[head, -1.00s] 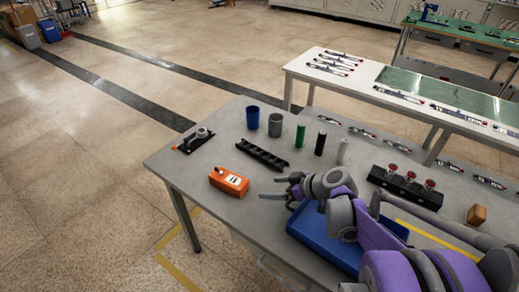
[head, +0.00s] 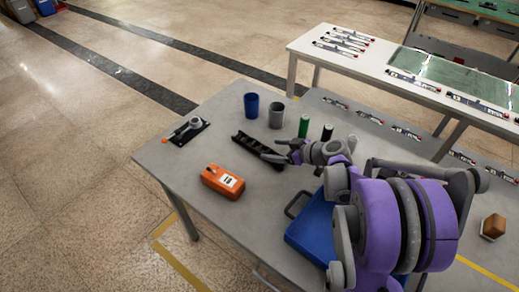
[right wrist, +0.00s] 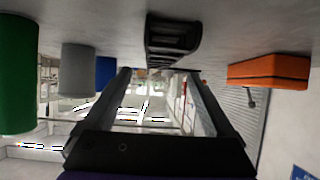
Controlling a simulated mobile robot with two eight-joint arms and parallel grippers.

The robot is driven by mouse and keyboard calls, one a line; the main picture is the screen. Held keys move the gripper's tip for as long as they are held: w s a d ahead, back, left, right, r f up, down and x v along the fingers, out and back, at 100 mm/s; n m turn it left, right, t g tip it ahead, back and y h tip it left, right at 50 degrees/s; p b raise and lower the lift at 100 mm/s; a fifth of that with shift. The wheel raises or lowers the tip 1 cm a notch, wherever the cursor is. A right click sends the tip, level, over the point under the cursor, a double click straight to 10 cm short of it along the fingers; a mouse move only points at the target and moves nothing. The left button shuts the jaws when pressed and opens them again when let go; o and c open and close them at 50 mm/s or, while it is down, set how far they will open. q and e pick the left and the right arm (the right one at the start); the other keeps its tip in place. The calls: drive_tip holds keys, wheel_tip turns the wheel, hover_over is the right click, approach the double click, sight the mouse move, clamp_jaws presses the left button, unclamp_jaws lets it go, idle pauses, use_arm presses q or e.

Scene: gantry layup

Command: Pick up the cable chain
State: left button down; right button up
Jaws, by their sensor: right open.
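The cable chain (head: 248,143) is a black, ladder-like strip lying on the grey table in the head view. My right gripper (head: 273,150) is at its near right end, with its fingers open and pointing left towards it. In the right wrist view the cable chain (right wrist: 172,38) shows end-on at the top, just beyond the open fingers (right wrist: 158,72). Nothing is between the fingers. I cannot tell whether a finger touches the chain. My left gripper is not in view.
An orange box (head: 223,182) lies in front of the chain. A blue cup (head: 251,105), a grey cup (head: 277,116), a green cylinder (head: 304,126) and a black cylinder (head: 327,133) stand behind it. A blue tray (head: 305,232) lies partly under my arm.

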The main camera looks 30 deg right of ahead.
sight(262, 148)
drive_tip(key=x, duration=0.6)
drive_tip(key=shift+s, duration=0.1)
drive_tip(key=shift+d, duration=0.1)
clamp_jaws()
